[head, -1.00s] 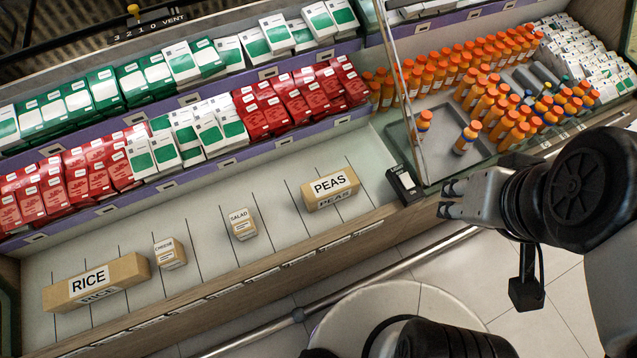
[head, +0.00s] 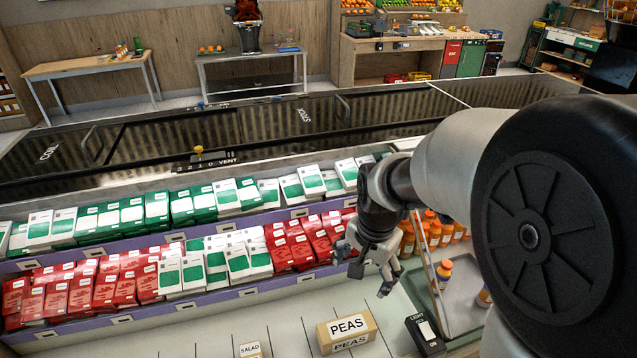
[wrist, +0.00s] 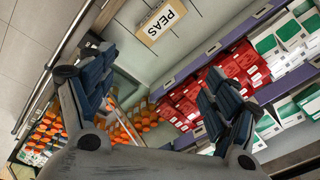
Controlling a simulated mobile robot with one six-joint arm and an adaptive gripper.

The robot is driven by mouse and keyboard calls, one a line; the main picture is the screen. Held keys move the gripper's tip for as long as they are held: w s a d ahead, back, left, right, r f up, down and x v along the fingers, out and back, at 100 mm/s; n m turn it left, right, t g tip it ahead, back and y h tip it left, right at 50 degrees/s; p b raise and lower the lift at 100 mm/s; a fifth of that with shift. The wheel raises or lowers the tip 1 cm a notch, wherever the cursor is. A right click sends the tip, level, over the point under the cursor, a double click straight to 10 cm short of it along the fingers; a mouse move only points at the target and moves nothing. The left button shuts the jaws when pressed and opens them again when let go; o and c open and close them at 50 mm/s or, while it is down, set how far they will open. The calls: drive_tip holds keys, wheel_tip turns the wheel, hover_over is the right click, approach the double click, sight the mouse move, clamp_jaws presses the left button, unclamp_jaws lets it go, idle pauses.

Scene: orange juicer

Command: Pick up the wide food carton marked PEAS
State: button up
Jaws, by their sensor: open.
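The PEAS carton (head: 347,331) is a wide tan box with a white label. It lies on the pale lower shelf (head: 290,322) near the bottom of the head view. In the wrist view the PEAS carton (wrist: 160,20) shows at the top, upside down, beyond and between the fingers. My gripper (head: 362,277) is above the shelf, up and to the right of the carton in the head view, in front of the red packs. It is open and empty, apart from the carton. In the wrist view my gripper (wrist: 150,80) has its fingers spread wide.
A black LIGHT box (head: 425,335) stands just right of the carton, beside a glass panel (head: 430,272) and orange-capped bottles (head: 443,272). Red packs (head: 300,243) and green-white packs (head: 225,195) line the stepped shelves behind.

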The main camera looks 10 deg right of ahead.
sight(347, 327)
drive_tip(key=w+f+m, duration=0.2)
drive_tip(key=f, duration=0.9)
drive_tip(key=w+f+m+g+b, duration=0.1)
drive_tip(key=w+f+m, duration=0.1)
drive_tip(key=f, duration=0.9)
drive_tip(key=w+f+m+g+b, duration=0.1)
drive_tip(key=w+f+m, duration=0.1)
drive_tip(key=f, duration=0.9)
drive_tip(key=shift+w+a+m, duration=0.15)
drive_tip(key=shift+w+m, duration=0.15)
drive_tip(key=shift+w+f+b, duration=0.1)
drive_tip(key=shift+f+b, duration=0.85)
drive_tip(key=shift+f, duration=1.95)
drive_tip(key=shift+c, duration=0.3)
drive_tip(key=c, duration=1.2)
